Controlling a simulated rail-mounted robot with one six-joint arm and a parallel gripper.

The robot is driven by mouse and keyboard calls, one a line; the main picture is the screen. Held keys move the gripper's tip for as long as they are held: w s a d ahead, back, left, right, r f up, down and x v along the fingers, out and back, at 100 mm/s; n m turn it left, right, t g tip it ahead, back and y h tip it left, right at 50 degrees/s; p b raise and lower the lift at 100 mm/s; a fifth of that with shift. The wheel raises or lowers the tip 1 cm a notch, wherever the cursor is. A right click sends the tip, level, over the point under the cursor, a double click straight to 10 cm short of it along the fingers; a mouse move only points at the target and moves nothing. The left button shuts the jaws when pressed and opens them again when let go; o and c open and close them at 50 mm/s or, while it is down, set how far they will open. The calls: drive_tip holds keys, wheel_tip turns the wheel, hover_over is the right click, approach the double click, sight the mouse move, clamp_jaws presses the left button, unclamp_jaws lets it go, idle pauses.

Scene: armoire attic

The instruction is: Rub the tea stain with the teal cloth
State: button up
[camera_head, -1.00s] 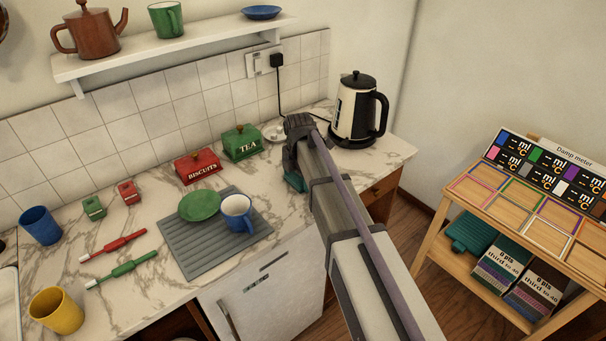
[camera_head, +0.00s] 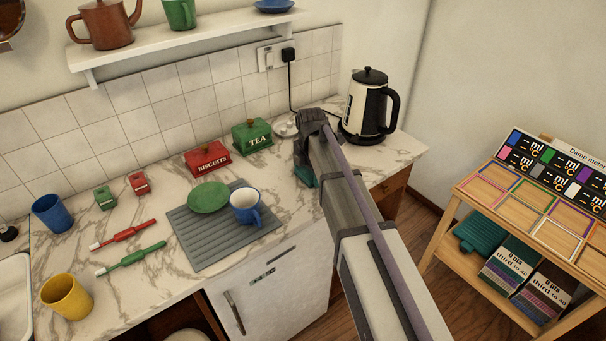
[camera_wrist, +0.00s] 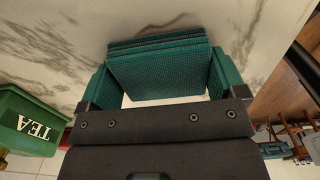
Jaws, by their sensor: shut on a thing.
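The teal cloth (camera_wrist: 160,70) is a folded, ribbed pad held between the jaws of my gripper (camera_wrist: 163,88), just over or on the marble worktop; I cannot tell whether it touches. In the head view a bit of the teal cloth (camera_head: 305,176) shows beside my gripper, near the worktop's front edge, right of the green TEA tin (camera_head: 252,136) and in front of the kettle. My arm covers the worktop beyond it.
The black-and-cream kettle (camera_head: 370,108) stands behind my gripper at right. A grey mat (camera_head: 205,243) with a green plate (camera_head: 208,197) and blue mug (camera_head: 245,207) lies left. The red BISCUITS tin (camera_head: 208,160) is by the tiles. A wooden trolley (camera_head: 447,238) stands right.

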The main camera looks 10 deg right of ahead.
drive_tip(key=shift+w+d, duration=0.35)
drive_tip(key=shift+d, duration=0.3)
drive_tip(key=shift+w+d, duration=0.35)
drive_tip(key=shift+d, duration=0.35)
drive_tip(key=shift+w+d, duration=0.35)
drive_tip(key=shift+d, duration=0.3)
wheel_tip(320, 180, up, 6)
drive_tip(key=p, duration=0.6)
drive_tip(key=shift+a, duration=0.1)
wheel_tip(320, 180, up, 3)
drive_tip(key=p, duration=0.3)
drive_tip(key=shift+f+b, duration=0.4)
drive_tip(key=shift+f, duration=0.1)
